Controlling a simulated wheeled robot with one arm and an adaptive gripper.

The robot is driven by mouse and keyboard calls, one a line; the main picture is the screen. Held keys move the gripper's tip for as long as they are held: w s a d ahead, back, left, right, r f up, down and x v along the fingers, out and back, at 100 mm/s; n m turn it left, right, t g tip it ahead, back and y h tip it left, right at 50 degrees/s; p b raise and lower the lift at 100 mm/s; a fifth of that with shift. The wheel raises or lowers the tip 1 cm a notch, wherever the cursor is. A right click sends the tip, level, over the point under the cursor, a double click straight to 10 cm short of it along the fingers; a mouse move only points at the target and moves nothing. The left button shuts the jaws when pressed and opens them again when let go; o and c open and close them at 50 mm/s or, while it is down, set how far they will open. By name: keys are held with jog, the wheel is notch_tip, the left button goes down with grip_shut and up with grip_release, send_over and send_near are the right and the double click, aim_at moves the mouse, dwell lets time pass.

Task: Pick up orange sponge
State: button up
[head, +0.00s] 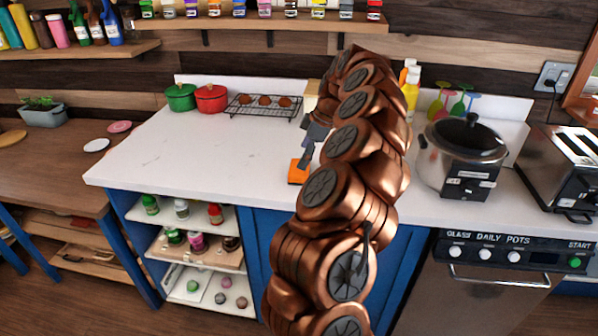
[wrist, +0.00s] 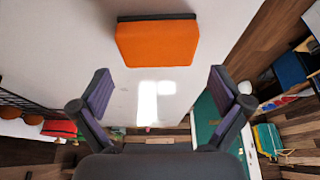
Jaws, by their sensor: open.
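The orange sponge (head: 298,172) lies on the white countertop, near its front edge. In the wrist view the orange sponge (wrist: 157,42) is a block with a dark strip along its far edge, at the top middle. My gripper (wrist: 158,92) is open, with its two purple-padded fingers apart and only bare white counter between them. The sponge is beyond the fingertips and not between them. In the head view my gripper (head: 308,155) is just above the counter by the sponge, and my arm hides part of it.
A green pot (head: 181,98), a red pot (head: 212,99) and a cooling rack (head: 264,107) stand at the back of the counter (head: 190,140). A large cooker (head: 465,155) and a toaster (head: 562,170) stand to the right. The counter left of the sponge is clear.

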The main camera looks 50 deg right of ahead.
jog(key=shift+s+d+p+x, duration=0.1)
jog(key=shift+p+x, duration=0.35)
jog(key=shift+x, duration=0.8)
jog(key=shift+s+d+p+x, duration=0.15)
jog(key=shift+p+x, duration=0.3)
jog(key=shift+x, duration=0.75)
jog(key=shift+f, duration=0.15)
jog(key=c, duration=0.6)
jog(key=shift+r+b, duration=0.8)
jog(key=shift+r, duration=0.9)
jog(key=s+b, duration=0.1)
jog(key=s, duration=0.4)
jog(key=s+d+r+b, duration=0.1)
jog(key=s+b, duration=0.1)
jog(key=s, duration=0.3)
jog(key=s+d+b, duration=0.1)
jog(key=s, duration=0.4)
jog(key=shift+s+d+r, duration=0.2)
jog(key=shift+s+r, duration=0.15)
jog(key=shift+s, duration=0.05)
